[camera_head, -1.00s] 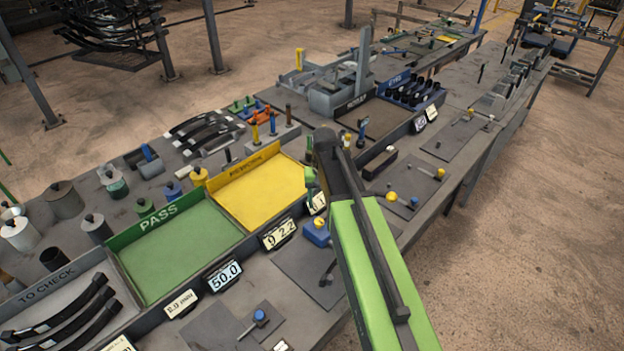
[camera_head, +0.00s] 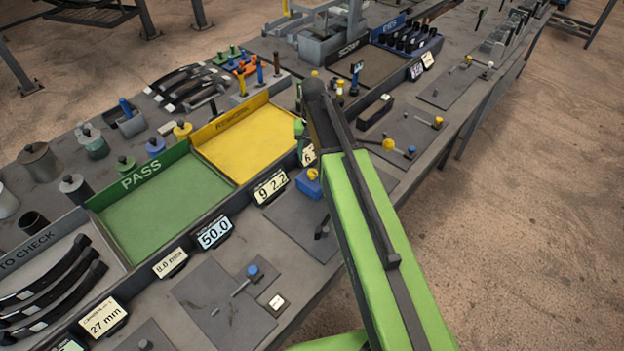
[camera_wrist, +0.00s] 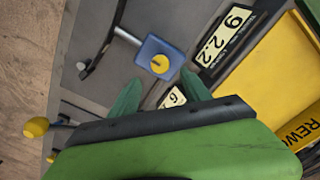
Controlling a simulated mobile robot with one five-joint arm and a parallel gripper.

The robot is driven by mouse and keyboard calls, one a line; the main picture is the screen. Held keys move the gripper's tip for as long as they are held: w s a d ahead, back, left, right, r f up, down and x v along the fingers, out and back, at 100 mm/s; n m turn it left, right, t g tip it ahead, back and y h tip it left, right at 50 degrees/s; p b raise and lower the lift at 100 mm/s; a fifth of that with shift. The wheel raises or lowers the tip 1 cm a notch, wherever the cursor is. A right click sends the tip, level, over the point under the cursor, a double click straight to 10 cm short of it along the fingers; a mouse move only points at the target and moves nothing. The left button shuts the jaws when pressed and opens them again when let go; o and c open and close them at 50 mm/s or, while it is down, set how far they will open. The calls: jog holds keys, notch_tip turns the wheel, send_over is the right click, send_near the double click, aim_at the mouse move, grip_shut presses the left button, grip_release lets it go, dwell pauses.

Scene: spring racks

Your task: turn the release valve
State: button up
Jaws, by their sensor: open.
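A blue block with a round yellow knob (camera_head: 312,174) sits on the bench just left of my arm. In the wrist view this blue block (camera_wrist: 146,48) lies just beyond my fingertips, with a pale rod running from it to a dark lever (camera_wrist: 98,55). It looks like the valve, but no label confirms this. My gripper (camera_wrist: 160,83) is open, its two green fingers apart and nothing seen between them. In the head view the arm hides most of the gripper; a green finger (camera_head: 299,128) shows beside the arm's end.
A green PASS tray (camera_head: 165,225) and a yellow tray (camera_head: 250,145) lie left of the arm. Display signs (camera_head: 215,231) line their front edge. Open floor (camera_head: 520,220) lies at the right.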

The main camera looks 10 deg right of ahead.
aim_at(312, 172)
notch_tip(312, 172, down, 8)
jog(key=b, duration=0.6)
grip_shut()
